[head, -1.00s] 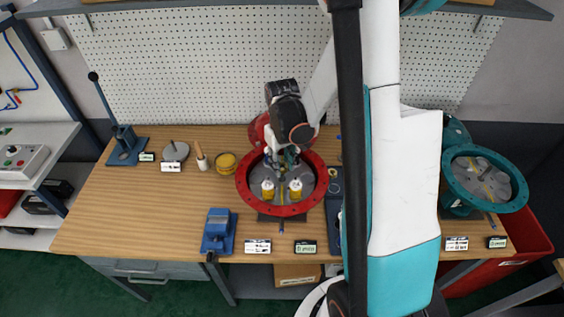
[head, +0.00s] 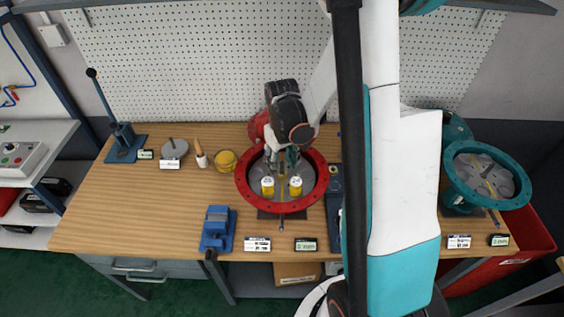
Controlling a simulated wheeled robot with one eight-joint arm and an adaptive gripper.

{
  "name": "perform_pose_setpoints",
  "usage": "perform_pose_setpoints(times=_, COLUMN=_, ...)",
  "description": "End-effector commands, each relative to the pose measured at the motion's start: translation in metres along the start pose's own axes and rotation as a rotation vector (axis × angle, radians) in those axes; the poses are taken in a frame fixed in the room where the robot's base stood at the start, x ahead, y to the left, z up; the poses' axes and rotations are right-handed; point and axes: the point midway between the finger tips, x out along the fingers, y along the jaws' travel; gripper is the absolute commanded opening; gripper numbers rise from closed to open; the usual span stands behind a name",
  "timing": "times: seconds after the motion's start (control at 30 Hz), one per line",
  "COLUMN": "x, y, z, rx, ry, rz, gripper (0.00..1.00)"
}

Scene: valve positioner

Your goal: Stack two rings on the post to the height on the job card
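A grey round base with a short upright post (head: 172,147) stands at the back left of the bench, with no ring that I can make out on it. A small white card (head: 170,164) lies in front of it, its print too small to read. My gripper (head: 282,166) points down inside the red round housing (head: 322,186), behind two yellow-and-white labelled cylinders (head: 267,186) (head: 295,186). Its fingers are small and partly hidden, so I cannot tell if they hold anything. Loose rings are not clearly seen; my arm hides part of the bench.
A blue vise (head: 216,230), another card (head: 257,244) and a small display (head: 306,245) are at the front. A yellow bowl (head: 226,161), a lever press (head: 124,145) and a dark tray (head: 335,214) flank the housing. A teal housing (head: 457,190) stands right. The left-middle bench is clear.

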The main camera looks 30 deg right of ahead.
Motion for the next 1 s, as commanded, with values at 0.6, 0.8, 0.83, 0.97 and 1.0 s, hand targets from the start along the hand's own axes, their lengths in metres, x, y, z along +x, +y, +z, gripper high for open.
perform_pose_setpoints(times=0.6, x=-0.028, y=0.000, z=0.000, rx=0.000, ry=0.000, rz=0.000, gripper=0.54)
perform_pose_setpoints(times=0.8, x=-0.066, y=0.000, z=0.001, rx=0.000, ry=0.000, rz=0.000, gripper=0.54)
perform_pose_setpoints(times=0.83, x=-0.071, y=0.000, z=0.000, rx=0.000, ry=0.000, rz=0.000, gripper=0.54)
perform_pose_setpoints(times=0.97, x=-0.094, y=0.000, z=0.001, rx=0.000, ry=0.000, rz=0.000, gripper=0.54)
perform_pose_setpoints(times=1.0, x=-0.099, y=0.000, z=0.000, rx=0.000, ry=0.000, rz=0.000, gripper=0.54)
